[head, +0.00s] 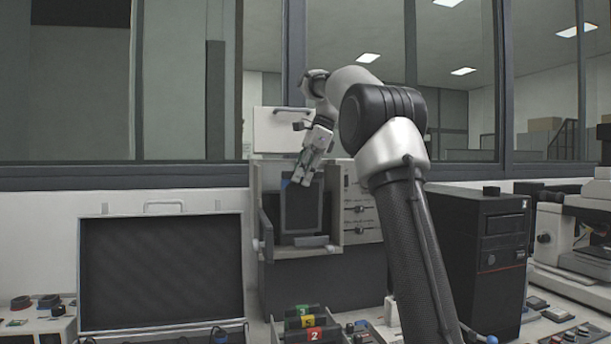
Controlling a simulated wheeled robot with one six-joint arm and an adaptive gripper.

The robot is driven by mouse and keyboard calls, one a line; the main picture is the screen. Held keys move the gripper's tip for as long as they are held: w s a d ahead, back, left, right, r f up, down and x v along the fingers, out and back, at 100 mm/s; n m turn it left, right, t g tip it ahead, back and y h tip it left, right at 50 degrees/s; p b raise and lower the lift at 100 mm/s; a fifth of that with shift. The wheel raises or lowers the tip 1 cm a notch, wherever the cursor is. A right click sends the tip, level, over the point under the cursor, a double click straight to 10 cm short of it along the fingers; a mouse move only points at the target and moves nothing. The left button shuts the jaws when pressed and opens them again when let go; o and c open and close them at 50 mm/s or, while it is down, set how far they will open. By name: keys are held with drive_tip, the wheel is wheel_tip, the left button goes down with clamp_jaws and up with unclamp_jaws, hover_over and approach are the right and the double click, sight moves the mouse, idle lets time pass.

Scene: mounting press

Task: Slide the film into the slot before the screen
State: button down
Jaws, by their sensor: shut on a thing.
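The press (345,215) is a pale, open-fronted housing with knobs on its right panel. A dark upright panel (301,210) stands inside its opening; I cannot clearly separate the film from the screen behind it. A small blue patch shows at its upper left corner. My gripper (304,178) points down at the top edge of this panel and is shut on the film there. The slot is not clearly visible; a grey ledge (311,241) lies at the panel's foot. How deep the film's lower edge sits cannot be told.
An open case with a large black panel (161,268) stands at the left. A black computer tower (501,255) is at the right, beside a microscope (585,225). Numbered coloured blocks (311,322) and small controls crowd the front of the bench.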

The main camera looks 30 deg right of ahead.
drive_tip(key=shift+w+d+f, duration=0.15)
drive_tip(key=shift+w, duration=0.85)
drive_tip(key=shift+w+d, duration=0.15)
drive_tip(key=shift+w, duration=0.55)
drive_tip(key=shift+w+d, duration=0.15)
drive_tip(key=shift+w, duration=0.55)
drive_tip(key=shift+f, duration=0.2)
drive_tip(key=shift+f, duration=1.1)
